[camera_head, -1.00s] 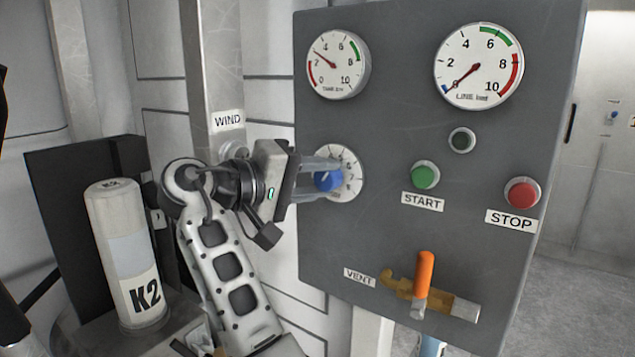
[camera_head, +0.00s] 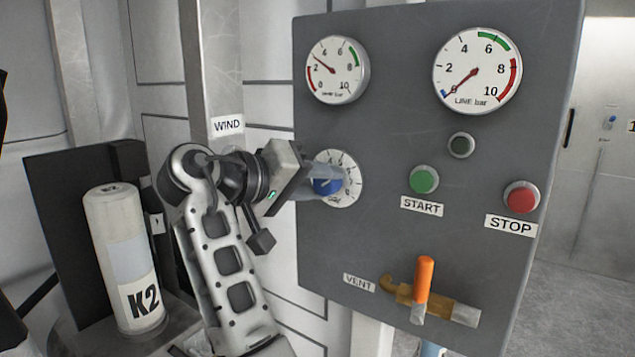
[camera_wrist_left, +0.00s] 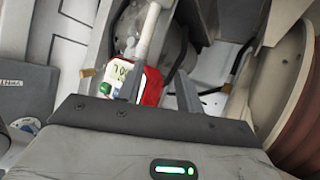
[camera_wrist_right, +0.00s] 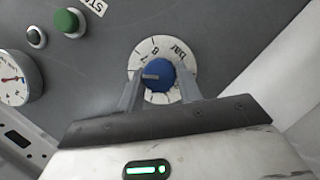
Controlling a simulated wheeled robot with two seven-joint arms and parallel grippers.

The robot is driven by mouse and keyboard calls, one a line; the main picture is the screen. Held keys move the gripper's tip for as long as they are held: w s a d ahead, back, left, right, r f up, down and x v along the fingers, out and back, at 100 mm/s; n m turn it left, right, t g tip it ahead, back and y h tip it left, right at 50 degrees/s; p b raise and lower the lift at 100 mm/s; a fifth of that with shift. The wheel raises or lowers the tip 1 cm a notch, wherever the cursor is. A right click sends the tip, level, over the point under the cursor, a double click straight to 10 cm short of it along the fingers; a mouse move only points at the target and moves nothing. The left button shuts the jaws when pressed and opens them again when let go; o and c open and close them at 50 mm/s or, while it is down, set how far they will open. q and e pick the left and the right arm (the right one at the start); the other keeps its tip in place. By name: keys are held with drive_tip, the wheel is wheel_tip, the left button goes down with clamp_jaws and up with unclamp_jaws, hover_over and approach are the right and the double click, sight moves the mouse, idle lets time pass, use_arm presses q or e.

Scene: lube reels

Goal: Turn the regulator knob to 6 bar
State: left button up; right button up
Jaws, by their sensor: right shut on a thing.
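The blue regulator knob (camera_head: 327,186) sits on a white numbered dial (camera_head: 350,187) at the panel's left side. In the right wrist view the knob (camera_wrist_right: 160,75) is between the two fingers of my right gripper (camera_wrist_right: 159,88), which is shut on it. The knob's pale pointer line points left in that view; the number beside it is too small to read surely. In the head view my right gripper (camera_head: 312,187) reaches the knob from the left, its body tilted. My left gripper (camera_wrist_left: 157,88) shows only in its wrist view, fingers apart, nothing clearly held.
The grey panel (camera_head: 400,130) carries a left gauge (camera_head: 337,70), a LINE gauge (camera_head: 477,72) with its needle near 0, START (camera_head: 424,179) and STOP (camera_head: 521,196) buttons, and an orange vent lever (camera_head: 424,280). A K2 cylinder (camera_head: 122,255) stands left. A red-white object (camera_wrist_left: 150,85) lies beyond my left fingers.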

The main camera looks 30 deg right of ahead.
drive_tip(key=shift+f, duration=0.15)
drive_tip(key=o, duration=1)
drive_tip(key=v, duration=0.7)
drive_tip(key=shift+a, duration=0.3)
